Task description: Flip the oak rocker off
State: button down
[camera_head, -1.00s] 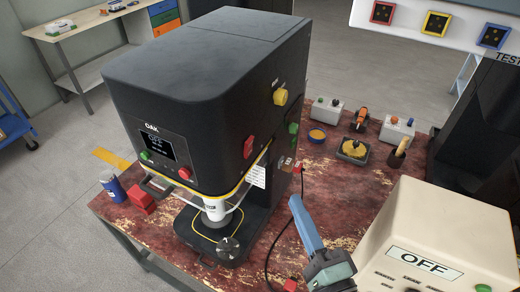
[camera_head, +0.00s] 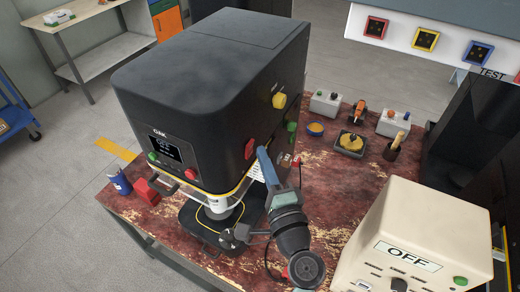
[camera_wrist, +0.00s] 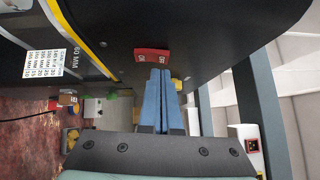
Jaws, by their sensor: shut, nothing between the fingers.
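The oak machine (camera_head: 215,75) is a large black press-like unit labelled OAK, standing on the worn red table. Its red rocker (camera_head: 249,148) is on the right side face, near the front edge. The rocker also shows in the wrist view (camera_wrist: 152,55), with small white lettering too unclear to read surely. My gripper (camera_head: 262,151) is shut and empty, its blue fingers pointing up at that side face. In the wrist view the fingertips (camera_wrist: 161,72) end just below the rocker's edge; I cannot tell whether they touch it.
A yellow knob (camera_head: 279,100) and a green button (camera_head: 292,127) sit farther back on the same face. A cream box (camera_head: 420,235) reading OFF stands front right. Small control boxes (camera_head: 393,123) and bowls are behind. A red block (camera_head: 147,191) lies left.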

jog(key=shift+w+a, duration=0.2)
jog(key=shift+a, duration=0.2)
jog(key=shift+w+a+r, duration=0.15)
jog(key=shift+a, duration=0.1)
jog(key=shift+d, duration=0.1)
